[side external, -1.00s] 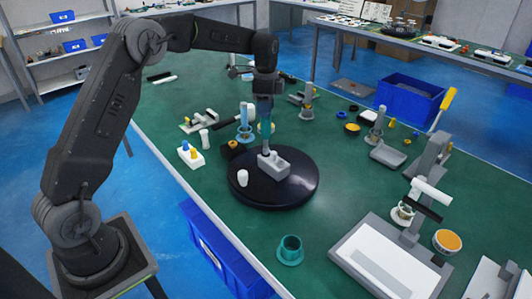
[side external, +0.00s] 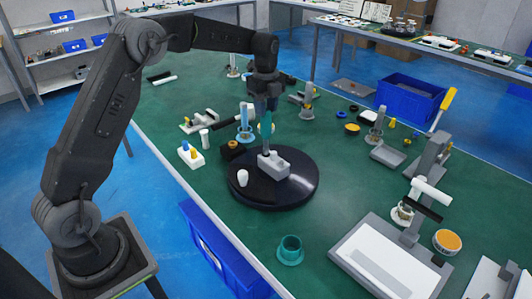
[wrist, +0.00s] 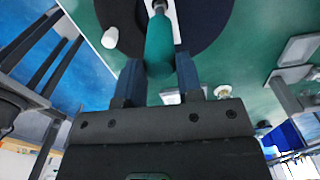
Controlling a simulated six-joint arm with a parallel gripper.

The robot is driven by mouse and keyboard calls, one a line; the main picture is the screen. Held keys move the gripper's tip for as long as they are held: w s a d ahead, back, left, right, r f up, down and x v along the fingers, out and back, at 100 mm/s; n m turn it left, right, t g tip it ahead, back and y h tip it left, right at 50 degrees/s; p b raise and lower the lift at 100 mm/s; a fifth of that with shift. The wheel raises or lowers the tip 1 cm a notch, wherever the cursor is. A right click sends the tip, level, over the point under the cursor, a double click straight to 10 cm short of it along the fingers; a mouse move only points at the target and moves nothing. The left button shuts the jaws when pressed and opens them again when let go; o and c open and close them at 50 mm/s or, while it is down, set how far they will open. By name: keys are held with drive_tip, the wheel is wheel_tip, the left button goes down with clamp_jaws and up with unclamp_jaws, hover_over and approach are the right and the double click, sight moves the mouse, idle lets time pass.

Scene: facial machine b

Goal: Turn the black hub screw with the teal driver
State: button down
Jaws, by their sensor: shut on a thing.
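My gripper (side external: 266,106) points down over the black round turntable (side external: 304,190) and is shut on the teal driver (side external: 266,126). In the wrist view, the driver's teal handle (wrist: 160,52) sits between the two fingers of my gripper (wrist: 159,78). The driver stands about upright, and its shaft runs down to a grey block (side external: 274,163) on the turntable. The black hub screw cannot be made out. The driver's tip is hard to see, so I cannot tell whether it touches the screw.
A white cylinder (side external: 243,177) stands on the turntable's left part. A white tray with yellow and blue pegs (side external: 190,156) lies left of it, and a teal cup (side external: 290,250) stands in front. Fixtures and a blue crate (side external: 409,100) lie to the right. Green table shows between them.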

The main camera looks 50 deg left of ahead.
drive_tip(key=shift+m, duration=0.3)
drive_tip(key=m, duration=0.4)
drive_tip(key=shift+m, duration=0.3)
drive_tip(key=shift+r, duration=0.15)
drive_tip(key=shift+r, duration=2.4)
